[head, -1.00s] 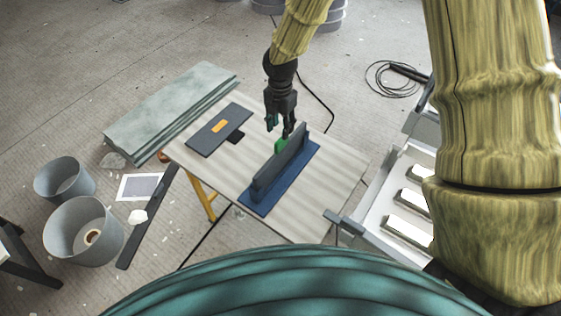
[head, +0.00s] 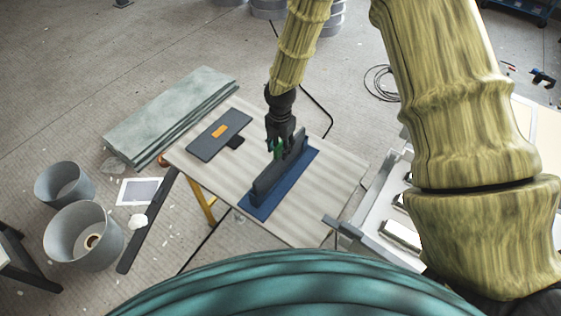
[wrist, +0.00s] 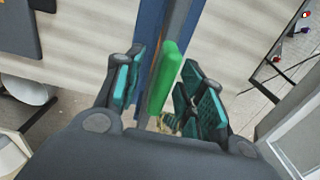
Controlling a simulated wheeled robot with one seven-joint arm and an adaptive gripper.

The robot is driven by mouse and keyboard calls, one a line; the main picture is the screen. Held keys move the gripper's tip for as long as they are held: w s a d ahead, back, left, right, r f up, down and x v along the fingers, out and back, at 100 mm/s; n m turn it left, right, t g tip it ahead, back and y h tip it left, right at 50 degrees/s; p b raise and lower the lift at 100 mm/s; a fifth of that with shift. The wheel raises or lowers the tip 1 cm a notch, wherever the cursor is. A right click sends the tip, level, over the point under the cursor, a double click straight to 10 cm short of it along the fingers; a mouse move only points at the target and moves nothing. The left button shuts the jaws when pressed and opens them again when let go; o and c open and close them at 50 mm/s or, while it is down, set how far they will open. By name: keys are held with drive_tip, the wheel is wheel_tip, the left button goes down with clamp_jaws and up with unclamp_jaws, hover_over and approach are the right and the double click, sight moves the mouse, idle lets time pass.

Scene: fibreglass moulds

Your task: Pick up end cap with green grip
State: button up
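The end cap (head: 282,168) is a dark grey upright panel standing on a blue base (head: 307,165) on the work table. Its green grip (wrist: 165,78) shows clearly in the wrist view and is partly hidden by my fingers in the head view. My gripper (head: 281,145) is low over the far part of the panel. In the wrist view my gripper (wrist: 162,88) is open, with one finger on each side of the green grip. Gaps show between the fingers and the grip.
A flat dark panel with an orange grip (head: 219,131) lies on the table (head: 285,222) to the left, beside a small dark block (head: 236,142). Grey sheets (head: 170,110) are stacked beyond. A metal-edged tray (head: 375,215) stands right. Buckets (head: 80,240) stand on the floor at left.

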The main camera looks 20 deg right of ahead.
drive_tip(key=shift+d+f+p, duration=0.1)
drive_tip(key=shift+f+p, duration=0.95)
drive_tip(key=shift+f, duration=1.15)
drive_tip(key=shift+c, duration=0.3)
clamp_jaws()
